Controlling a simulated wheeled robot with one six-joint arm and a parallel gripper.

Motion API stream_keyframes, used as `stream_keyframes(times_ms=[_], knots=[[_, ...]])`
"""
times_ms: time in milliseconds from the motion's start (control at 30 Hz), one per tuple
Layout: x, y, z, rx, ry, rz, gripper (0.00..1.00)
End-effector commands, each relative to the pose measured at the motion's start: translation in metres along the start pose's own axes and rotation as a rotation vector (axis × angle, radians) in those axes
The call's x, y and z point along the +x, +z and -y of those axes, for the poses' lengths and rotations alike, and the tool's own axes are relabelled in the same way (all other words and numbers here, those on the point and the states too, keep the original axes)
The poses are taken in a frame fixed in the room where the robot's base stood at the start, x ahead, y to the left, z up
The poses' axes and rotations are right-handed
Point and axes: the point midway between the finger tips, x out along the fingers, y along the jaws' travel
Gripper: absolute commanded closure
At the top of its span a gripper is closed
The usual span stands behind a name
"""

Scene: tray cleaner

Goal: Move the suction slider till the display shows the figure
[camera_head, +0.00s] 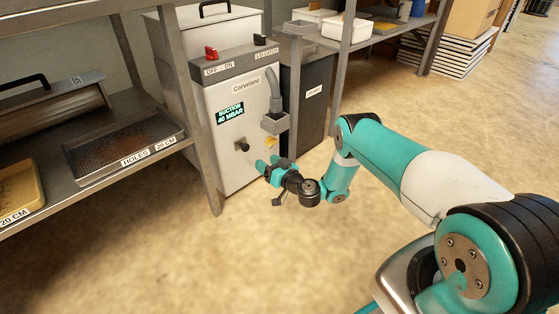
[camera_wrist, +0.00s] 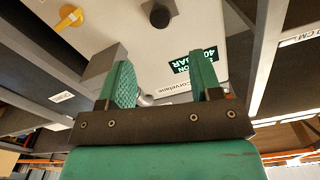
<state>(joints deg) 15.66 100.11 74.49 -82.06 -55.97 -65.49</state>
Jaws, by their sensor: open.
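The grey Corvelane machine (camera_head: 225,110) has a lit display (camera_head: 230,111) that reads "SUCTION 40 MBAR". A black knob (camera_head: 242,146) sticks out of its front below the display; I cannot tell for sure whether it is the suction slider. A yellow part (camera_head: 271,142) sits to its right. My gripper (camera_head: 268,163) is open and empty in front of the machine's lower right front. In the wrist view, upside down, the black knob (camera_wrist: 160,14) and the yellow lever (camera_wrist: 72,20) lie beyond the open fingers (camera_wrist: 162,75). The right finger partly hides the display (camera_wrist: 206,62).
A red switch (camera_head: 211,53) marked OFF/ON and a black lid catch (camera_head: 260,40) sit on top. A hose runs into a grey box (camera_head: 275,122) on the front's right side. A shelf leg (camera_head: 205,170) stands close left. The floor (camera_head: 150,260) in front is clear.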

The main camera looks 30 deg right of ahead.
Motion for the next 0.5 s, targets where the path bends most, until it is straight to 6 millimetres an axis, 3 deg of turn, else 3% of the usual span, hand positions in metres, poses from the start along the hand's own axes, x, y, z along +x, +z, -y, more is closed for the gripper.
stream_keyframes(times_ms=[33,500], knots=[[-0.003,-0.007,0.002,0.001,0.001,0.002,0.42],[-0.026,-0.006,0.004,0.002,0.001,0.002,0.42]])
